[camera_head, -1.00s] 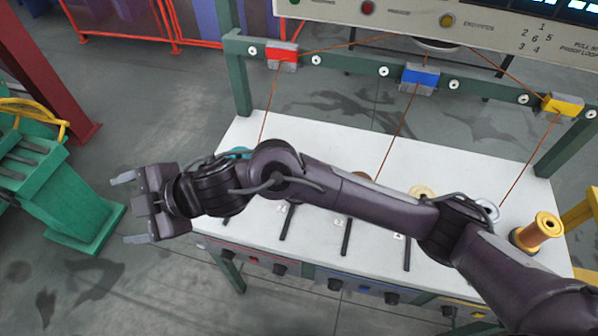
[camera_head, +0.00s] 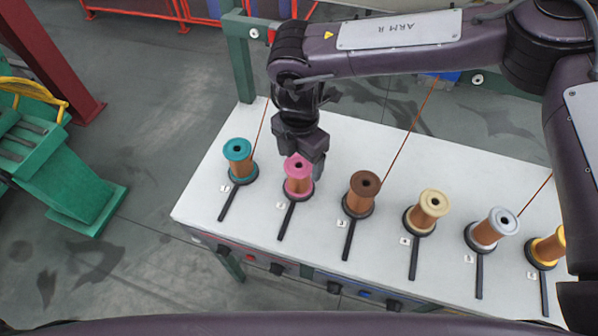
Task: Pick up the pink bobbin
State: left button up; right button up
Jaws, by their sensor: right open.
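The pink bobbin (camera_head: 298,186) is a pink-flanged spool wound with copper wire. It stands upright on a dark round holder with a handle, second from the left in a row on the white table. My right gripper (camera_head: 306,166) is open, pointing down just above and behind the pink bobbin. Its palm hides part of the space there, and I cannot tell whether its fingers touch the bobbin. The dark band along the bottom edge hides the near floor. My left gripper is not in view.
The teal bobbin (camera_head: 238,167) stands close on the left and the brown bobbin (camera_head: 362,195) on the right. Cream (camera_head: 428,213), silver (camera_head: 490,232) and yellow (camera_head: 549,248) bobbins stand farther right. Copper wires run up from the white table (camera_head: 205,200) to a green frame (camera_head: 240,60).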

aim_at(299, 168)
jog(key=f, duration=0.1)
jog(key=f+p, duration=0.1)
jog(key=f, duration=0.2)
jog(key=shift+w+f+p, duration=0.25)
jog(key=shift+w+p, duration=0.1)
jog(key=shift+f, duration=0.3)
jog(key=c, duration=1.3)
